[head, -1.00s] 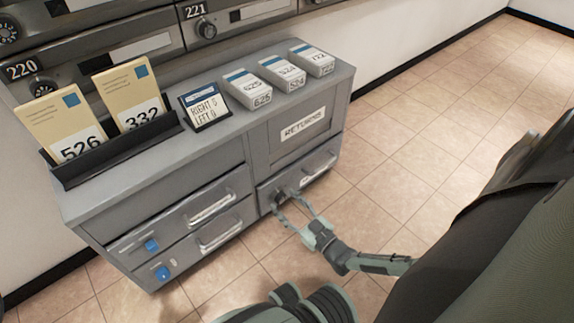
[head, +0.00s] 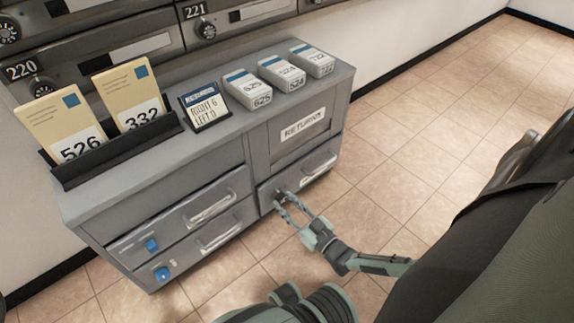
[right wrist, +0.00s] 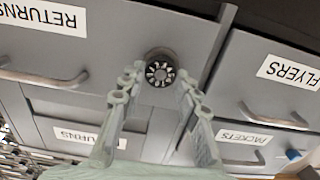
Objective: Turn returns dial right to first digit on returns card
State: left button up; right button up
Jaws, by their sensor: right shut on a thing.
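The returns dial (right wrist: 160,72) is a small round dark knob with a pale-marked face, on the front of the grey cabinet; in the head view it is a small dark spot (head: 279,193) left of a drawer handle. My right gripper (right wrist: 160,80) has its two fingers on either side of the dial and is shut on it; in the head view the gripper (head: 284,199) reaches it from the lower right. The returns card (head: 206,105) stands tilted on the cabinet top, with lines starting "RIGHT" and "LEFT"; its digits are hard to read. My left gripper is not in view.
The cabinet (head: 125,195) has several handled drawers and a panel labelled RETURNS (head: 303,125). A black rack (head: 118,152) holds envelopes 526 and 332. Several numbered boxes (head: 279,74) stand on top. Mailboxes line the wall behind. Tiled floor to the right is clear.

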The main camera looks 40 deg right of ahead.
jog(key=m, duration=1.2)
jog(key=shift+d+f, duration=0.1)
dwell(0.4)
jog(key=o, duration=1.2)
jog(key=shift+c, duration=0.2)
jog(key=shift+s, duration=0.1)
jog(key=s+d, duration=0.1)
jog(key=s, duration=1.1)
